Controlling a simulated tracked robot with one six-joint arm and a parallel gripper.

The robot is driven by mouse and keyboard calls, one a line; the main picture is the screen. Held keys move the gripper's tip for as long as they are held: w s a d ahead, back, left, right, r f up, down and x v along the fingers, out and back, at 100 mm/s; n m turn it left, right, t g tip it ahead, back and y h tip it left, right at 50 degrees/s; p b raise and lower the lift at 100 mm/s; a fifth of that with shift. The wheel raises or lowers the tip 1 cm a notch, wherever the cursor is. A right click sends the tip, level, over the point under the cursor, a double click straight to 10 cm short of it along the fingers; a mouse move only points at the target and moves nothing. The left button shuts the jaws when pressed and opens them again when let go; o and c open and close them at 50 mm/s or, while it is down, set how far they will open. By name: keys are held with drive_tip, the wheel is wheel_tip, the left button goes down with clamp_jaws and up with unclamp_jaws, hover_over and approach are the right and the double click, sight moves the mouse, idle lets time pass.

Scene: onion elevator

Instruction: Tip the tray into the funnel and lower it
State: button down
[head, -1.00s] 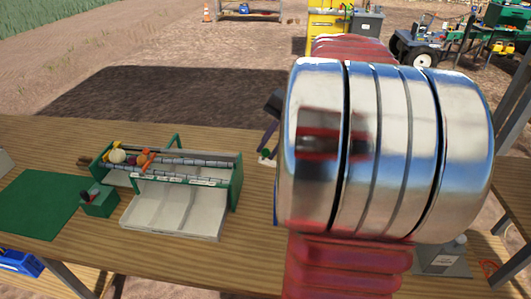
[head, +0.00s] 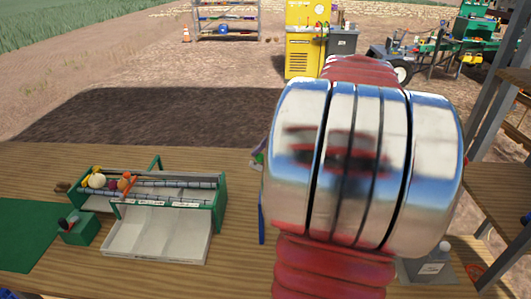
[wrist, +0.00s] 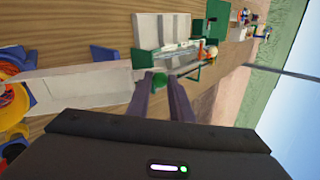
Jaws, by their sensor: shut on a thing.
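A long pale tray (wrist: 80,88) lies at the left in the wrist view, with a green handle (wrist: 159,80) at its right end. My gripper (wrist: 160,84) has its two purple fingers shut on this green handle. In the head view only a bit of my gripper (head: 259,157) shows past my silver arm link, and the tray is hidden. A round yellow-orange thing (wrist: 12,106), perhaps the funnel, is cut off by the left edge of the wrist view. I cannot tell whether the tray is tilted.
A green box (head: 78,230) and green mat (head: 25,235) lie left. Blue things (wrist: 104,53) are beside the held tray.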

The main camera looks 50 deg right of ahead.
drive_tip(key=c, duration=1.6)
unclamp_jaws()
drive_tip(key=v, duration=1.3)
drive_tip(key=shift+s+d+r, duration=0.15)
drive_tip(key=shift+d+r, duration=0.05)
drive_tip(key=shift+r, duration=0.05)
